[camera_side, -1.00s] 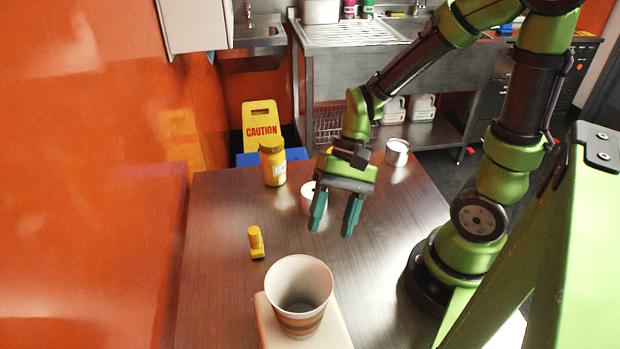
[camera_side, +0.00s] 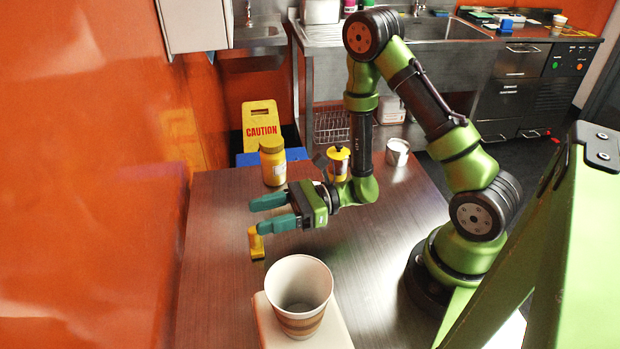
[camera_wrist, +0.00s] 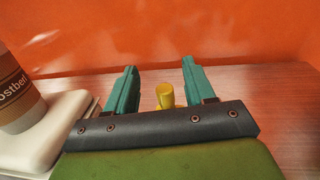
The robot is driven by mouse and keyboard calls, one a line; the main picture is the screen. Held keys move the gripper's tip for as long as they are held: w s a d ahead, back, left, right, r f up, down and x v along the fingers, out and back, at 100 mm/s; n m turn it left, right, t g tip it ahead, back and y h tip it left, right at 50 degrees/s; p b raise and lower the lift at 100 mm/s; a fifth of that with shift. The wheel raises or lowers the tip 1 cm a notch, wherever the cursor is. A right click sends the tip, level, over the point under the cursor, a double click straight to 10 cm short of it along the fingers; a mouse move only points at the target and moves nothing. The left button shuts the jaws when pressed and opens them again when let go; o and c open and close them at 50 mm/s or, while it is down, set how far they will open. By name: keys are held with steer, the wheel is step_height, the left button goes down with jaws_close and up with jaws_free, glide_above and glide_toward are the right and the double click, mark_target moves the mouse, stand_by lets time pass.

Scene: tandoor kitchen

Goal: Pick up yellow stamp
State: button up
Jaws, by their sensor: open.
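The small yellow stamp (camera_side: 256,243) stands upright on the table, left of the middle in the side view. My gripper (camera_side: 257,215) is open and empty, with its teal fingers pointing left in the side view. One finger shows just above and beside the stamp's top; I cannot tell if they touch. In the wrist view the stamp's handle (camera_wrist: 165,95) shows between the two fingers of my gripper (camera_wrist: 160,80), nearer the right one. The stamp's lower part is hidden there behind the gripper body.
A paper cup (camera_side: 299,312) stands on a pale block (camera_side: 338,330) at the front. A yellow jar (camera_side: 272,165) stands behind my gripper. A yellow-lidded container (camera_side: 339,166) and a metal cup (camera_side: 397,152) are at the back. An orange wall (camera_side: 90,200) borders the left.

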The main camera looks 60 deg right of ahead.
mark_target(255, 234)
step_height(255, 234, down, 4)
steer(key=shift+f, duration=0.1)
steer(key=shift+w+a+f, duration=0.15)
steer(key=shift+w+a, duration=0.1)
steer(key=shift+a, duration=0.2)
steer(key=shift+w+a+f, duration=0.1)
steer(key=shift+w+a, duration=0.15)
steer(key=shift+a, duration=0.2)
steer(key=shift+w+a, duration=0.35)
steer(key=shift+c, duration=0.5)
jaws_close()
steer(key=shift+r, duration=0.1)
